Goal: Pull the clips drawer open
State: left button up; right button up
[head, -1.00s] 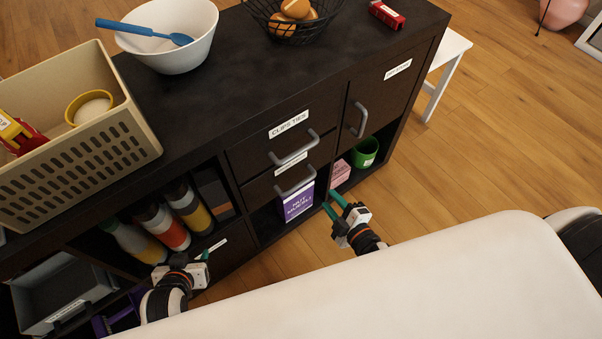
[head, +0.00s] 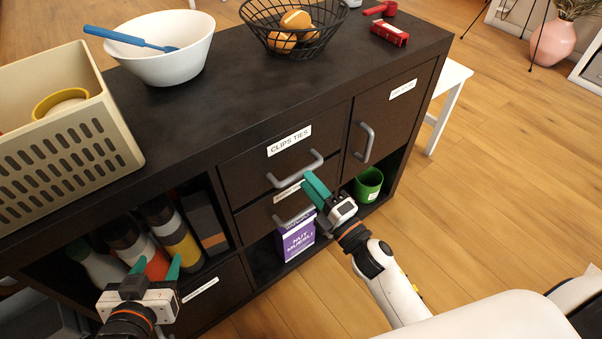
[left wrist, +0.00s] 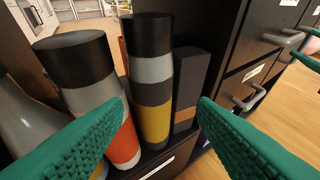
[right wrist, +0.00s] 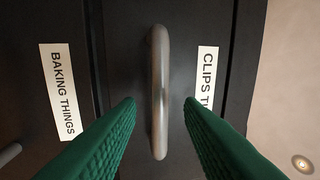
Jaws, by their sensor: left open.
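The clips drawer (head: 260,165), labelled "CLIPS TIES", is the upper drawer of the dark shelf and looks shut. Its grey bar handle (head: 296,172) also shows in the right wrist view (right wrist: 158,95). My right gripper (head: 312,182) is at the right end of this handle in the head view. In the right wrist view its green fingers (right wrist: 161,102) are open, one to each side of the handle, with gaps on both sides; how deep the handle sits is unclear. My left gripper (head: 156,264) is open and empty in front of the bottle compartment.
Below is the baking things drawer with its own handle (head: 294,216). A muesli box (head: 296,238) and a green cup (head: 368,184) stand in lower compartments. Several bottles (left wrist: 150,90) face my left gripper. A bowl (head: 165,50), basket and beige crate (head: 60,150) stand on top.

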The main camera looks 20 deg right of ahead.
aim_at(301, 171)
jog(key=shift+x, duration=2.1)
jog(key=shift+c, duration=0.5)
grip_shut()
